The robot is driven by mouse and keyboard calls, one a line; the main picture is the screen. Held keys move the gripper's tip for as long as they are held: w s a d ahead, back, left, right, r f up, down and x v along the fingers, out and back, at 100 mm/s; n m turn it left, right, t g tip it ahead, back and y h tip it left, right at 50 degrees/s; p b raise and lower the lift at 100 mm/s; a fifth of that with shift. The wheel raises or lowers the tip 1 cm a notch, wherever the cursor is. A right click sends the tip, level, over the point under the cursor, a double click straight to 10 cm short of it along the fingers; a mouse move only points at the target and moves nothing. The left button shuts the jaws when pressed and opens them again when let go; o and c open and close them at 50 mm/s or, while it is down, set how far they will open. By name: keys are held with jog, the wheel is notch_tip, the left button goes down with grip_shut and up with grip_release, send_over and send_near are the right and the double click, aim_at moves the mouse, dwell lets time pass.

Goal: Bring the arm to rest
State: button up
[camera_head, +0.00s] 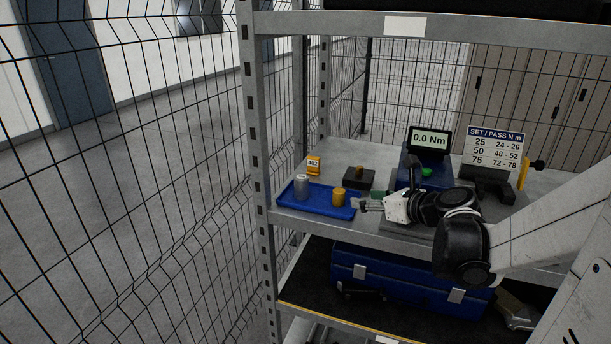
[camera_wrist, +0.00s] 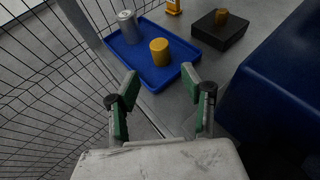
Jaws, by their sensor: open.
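My gripper (camera_head: 368,205) is stretched over the shelf, its fingers pointing left toward the blue tray. In the wrist view my gripper (camera_wrist: 160,88) shows two green-padded fingers spread apart with nothing between them. The blue tray (camera_head: 322,204) lies on the shelf and holds a silver cylinder (camera_head: 301,186) and a yellow cylinder (camera_head: 339,197), both upright. In the wrist view the yellow cylinder (camera_wrist: 159,51) stands beyond the fingertips, apart from them. My arm comes in from the right of the head view.
A black block (camera_head: 358,179) with a small brown piece, a yellow tag marked 402 (camera_head: 314,164), a torque display (camera_head: 429,140) reading 0.0 Nm and a SET/PASS sign (camera_head: 494,152) stand on the shelf (camera_head: 345,153). A rack post (camera_head: 256,150) and mesh fence bound the left. A blue toolbox (camera_head: 400,283) sits below.

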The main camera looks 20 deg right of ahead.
jog(key=s+a+n+g, duration=0.2)
jog(key=a+n, duration=0.6)
jog(key=a, duration=0.1)
jog(key=s+a+n+g+h, duration=0.1)
jog(key=s+a+n, duration=0.5)
jog(key=n, duration=0.7)
jog(key=s+a+n+g+h, duration=0.1)
jog(key=s+a+n+g, duration=0.2)
jog(key=s+n, duration=0.6)
jog(key=a+n, duration=0.2)
jog(key=n, duration=0.2)
jog(key=shift+a, duration=0.35)
jog(key=shift+s+f, duration=0.1)
